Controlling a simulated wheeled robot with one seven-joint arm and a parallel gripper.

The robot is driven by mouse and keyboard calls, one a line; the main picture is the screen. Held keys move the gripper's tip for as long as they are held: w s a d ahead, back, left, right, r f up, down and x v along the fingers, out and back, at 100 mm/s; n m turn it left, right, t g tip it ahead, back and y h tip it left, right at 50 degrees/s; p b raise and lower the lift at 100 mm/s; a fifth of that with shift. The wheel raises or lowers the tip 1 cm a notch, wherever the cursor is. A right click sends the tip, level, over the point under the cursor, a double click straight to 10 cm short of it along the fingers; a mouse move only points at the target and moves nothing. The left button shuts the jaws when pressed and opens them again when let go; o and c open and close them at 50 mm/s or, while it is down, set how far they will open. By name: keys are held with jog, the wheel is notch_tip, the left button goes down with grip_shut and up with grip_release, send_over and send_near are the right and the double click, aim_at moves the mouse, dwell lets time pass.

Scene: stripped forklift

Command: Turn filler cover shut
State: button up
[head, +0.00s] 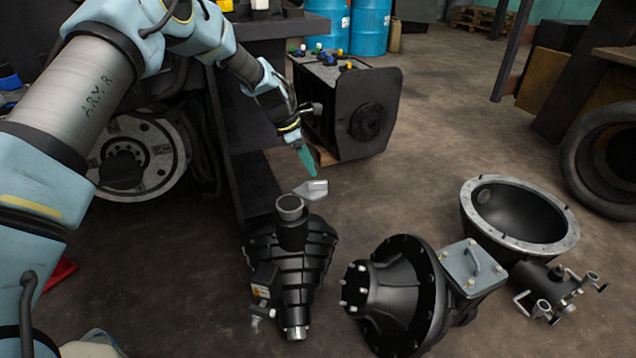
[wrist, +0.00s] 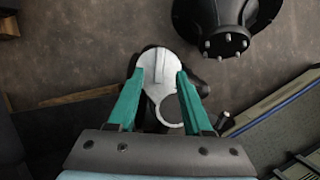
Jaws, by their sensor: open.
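The filler cover (head: 314,190) is a light grey plate with a raised ridge, swung off to the far right side of the filler neck (head: 290,207). The neck is a short round pipe with its mouth uncovered, on top of a black ribbed housing (head: 310,250). In the wrist view the cover (wrist: 158,72) lies between the fingertips, and the dark round mouth (wrist: 174,108) shows closer to my palm. My gripper (head: 310,172) is open with teal fingers, pointing down just above the cover. It also shows in the wrist view (wrist: 160,73). I see no contact with the cover.
A black flanged axle housing (head: 415,295), a bell-shaped casing (head: 520,215) and a small pump-like part (head: 555,290) lie to the right. A black battery-like box (head: 350,105) stands behind my gripper. The forklift frame (head: 225,150) is at left. Open floor lies right of the neck.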

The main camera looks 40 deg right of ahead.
aim_at(319, 181)
jog(key=x, duration=0.6)
jog(key=shift+f+b, duration=0.3)
jog(key=shift+b, duration=0.1)
grip_shut()
dwell(1.0)
